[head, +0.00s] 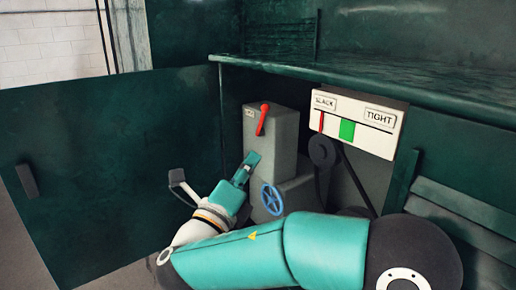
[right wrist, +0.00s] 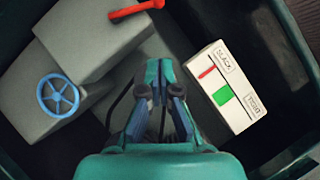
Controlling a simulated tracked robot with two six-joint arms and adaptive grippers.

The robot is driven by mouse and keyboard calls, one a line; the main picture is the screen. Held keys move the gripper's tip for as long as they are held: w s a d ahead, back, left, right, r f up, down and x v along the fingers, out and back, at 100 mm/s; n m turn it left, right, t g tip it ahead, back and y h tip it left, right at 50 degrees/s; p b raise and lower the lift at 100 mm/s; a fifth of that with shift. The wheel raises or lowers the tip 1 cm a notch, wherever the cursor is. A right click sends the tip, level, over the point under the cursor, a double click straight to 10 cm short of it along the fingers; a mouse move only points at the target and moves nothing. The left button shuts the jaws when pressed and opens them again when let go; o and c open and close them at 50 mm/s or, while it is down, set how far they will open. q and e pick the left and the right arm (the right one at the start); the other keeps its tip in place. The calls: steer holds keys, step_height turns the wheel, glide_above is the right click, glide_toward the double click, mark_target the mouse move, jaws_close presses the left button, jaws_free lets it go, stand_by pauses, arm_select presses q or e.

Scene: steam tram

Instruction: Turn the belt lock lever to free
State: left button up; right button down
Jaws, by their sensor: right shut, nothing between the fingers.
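The red belt lock lever (head: 262,119) is on the upper front of a grey box (head: 284,130), slanting with its top end to the right. A small label beside it is too small to read. In the right wrist view the lever (right wrist: 136,10) is at the top edge, beyond my fingertips. My right gripper (head: 251,162) is in front of the grey box, below the lever and apart from it. Its fingers are shut and empty; they also show in the right wrist view (right wrist: 159,66). My left gripper is not in view.
A blue handwheel (head: 272,199) is on the lower grey housing. A white gauge (head: 355,122) marked SLACK and TIGHT, with a red mark and a green block, is at the right. A black pulley and belt (head: 322,152) hang below it. An open green door (head: 110,170) stands left.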

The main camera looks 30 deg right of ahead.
mark_target(261, 121)
steer(key=w+d+r+n+p, duration=0.1)
steer(key=w+d, duration=0.1)
steer(key=w+d+r+n+y+p, duration=0.1)
steer(key=w+d, duration=0.2)
steer(key=w+d+r+n+p, duration=0.1)
steer(key=w+d+p, duration=0.1)
steer(key=d, duration=0.1)
steer(key=shift+w+d+r+y, duration=0.1)
steer(key=shift+w+d+y, duration=0.15)
steer(key=shift+y, duration=0.15)
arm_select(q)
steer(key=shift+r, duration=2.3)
arm_select(e)
steer(key=shift+w+d+r, duration=0.1)
steer(key=shift+w+r, duration=0.05)
steer(key=shift+w, duration=0.45)
